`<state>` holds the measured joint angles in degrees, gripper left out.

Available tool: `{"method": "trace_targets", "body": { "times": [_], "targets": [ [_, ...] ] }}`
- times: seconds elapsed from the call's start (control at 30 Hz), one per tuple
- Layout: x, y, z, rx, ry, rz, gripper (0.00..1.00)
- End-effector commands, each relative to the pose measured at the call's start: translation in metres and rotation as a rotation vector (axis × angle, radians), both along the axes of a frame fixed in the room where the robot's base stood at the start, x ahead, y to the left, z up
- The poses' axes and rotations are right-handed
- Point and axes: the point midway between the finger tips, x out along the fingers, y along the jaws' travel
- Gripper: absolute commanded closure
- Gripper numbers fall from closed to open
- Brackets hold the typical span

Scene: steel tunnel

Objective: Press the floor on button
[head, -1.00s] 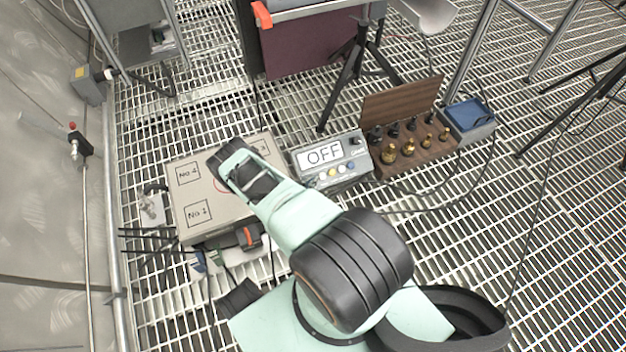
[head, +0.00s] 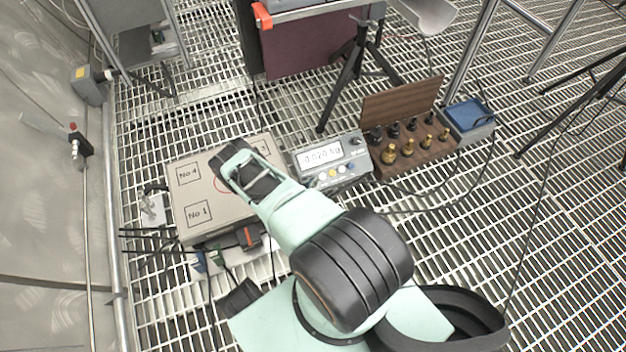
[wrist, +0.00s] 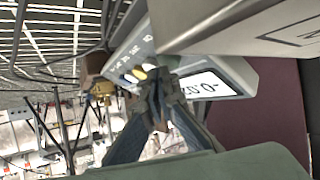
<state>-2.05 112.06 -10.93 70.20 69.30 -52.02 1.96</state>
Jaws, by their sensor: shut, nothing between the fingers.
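The scale indicator (head: 357,150) stands on the floor grating, a grey box with a lit display (head: 322,155) reading about 0.020 kg and a row of coloured buttons (head: 333,172) below it. In the wrist view the display (wrist: 207,85) reads about -0.02, partly cut off by my fingers. My gripper (wrist: 158,84) is shut and empty, its fingertips in front of the button row close to the yellow button (wrist: 140,73). I cannot tell whether they touch a button.
The scale platform (head: 197,236), marked No 1 and No 4, lies left of the indicator under my arm. A wooden rack of brass and black weights (head: 420,150) stands close on its right. A blue-topped box (head: 467,114) and a black tripod stand (head: 352,75) are behind. Cables cross the grating.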

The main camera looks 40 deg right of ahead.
Motion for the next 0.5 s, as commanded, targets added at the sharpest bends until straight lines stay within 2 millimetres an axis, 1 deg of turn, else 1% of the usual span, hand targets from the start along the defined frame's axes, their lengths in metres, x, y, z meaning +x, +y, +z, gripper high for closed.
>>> {"method": "trace_targets", "body": {
  "times": [0.17,0.5],
  "targets": [
    [-0.001,0.0,0.003,0.0,0.001,0.0,1.0],
    [-0.019,0.005,0.032,0.0,0.003,0.001,1.0]
  ]
}}
